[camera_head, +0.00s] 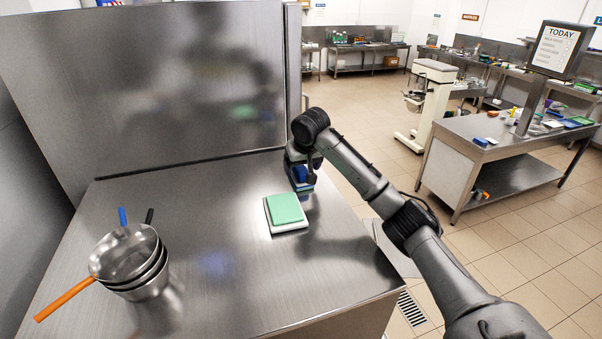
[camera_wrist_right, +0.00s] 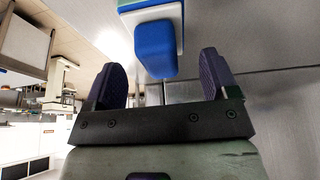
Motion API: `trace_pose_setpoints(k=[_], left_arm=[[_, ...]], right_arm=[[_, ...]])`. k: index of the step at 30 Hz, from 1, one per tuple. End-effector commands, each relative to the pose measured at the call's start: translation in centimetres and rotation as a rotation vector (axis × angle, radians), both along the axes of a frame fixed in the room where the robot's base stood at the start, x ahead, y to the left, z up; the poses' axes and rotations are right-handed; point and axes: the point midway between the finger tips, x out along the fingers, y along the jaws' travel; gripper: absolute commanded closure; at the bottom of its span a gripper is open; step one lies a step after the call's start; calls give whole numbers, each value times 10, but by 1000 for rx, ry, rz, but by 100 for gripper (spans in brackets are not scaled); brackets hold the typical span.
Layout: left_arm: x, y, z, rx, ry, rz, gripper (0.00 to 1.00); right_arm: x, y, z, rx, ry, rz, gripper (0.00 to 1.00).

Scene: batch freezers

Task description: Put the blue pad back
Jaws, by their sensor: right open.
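A blue pad (camera_wrist_right: 154,48) shows in the right wrist view, between and just beyond the tips of my right gripper (camera_wrist_right: 162,80). The gripper's two dark fingers are spread, with gaps on both sides of the blue. White and green parts show behind the blue; I cannot tell whether they touch it. In the head view my right gripper (camera_head: 301,180) is over the steel worktop, with some blue at its fingers, partly hidden by the arm. A green pad (camera_head: 286,208) lies on a white base (camera_head: 289,230) just in front of it. My left gripper is out of view.
Nested steel pans (camera_head: 130,262) with orange, blue and black handles stand at the left of the worktop (camera_head: 215,225). A tall steel panel (camera_head: 150,85) rises behind. The worktop's middle is clear. Another steel table (camera_head: 500,135) stands across the aisle at right.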

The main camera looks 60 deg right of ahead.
Motion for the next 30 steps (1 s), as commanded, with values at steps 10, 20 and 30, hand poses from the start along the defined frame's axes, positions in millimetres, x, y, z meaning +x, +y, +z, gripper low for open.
trace_pose_setpoints(k=[10,20,30], left_arm=[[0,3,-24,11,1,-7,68],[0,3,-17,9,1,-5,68],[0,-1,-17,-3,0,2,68]], right_arm=[[-19,16,59,0,-5,1,20],[-28,22,87,-2,-1,0,20],[-29,23,88,-1,1,0,20]])
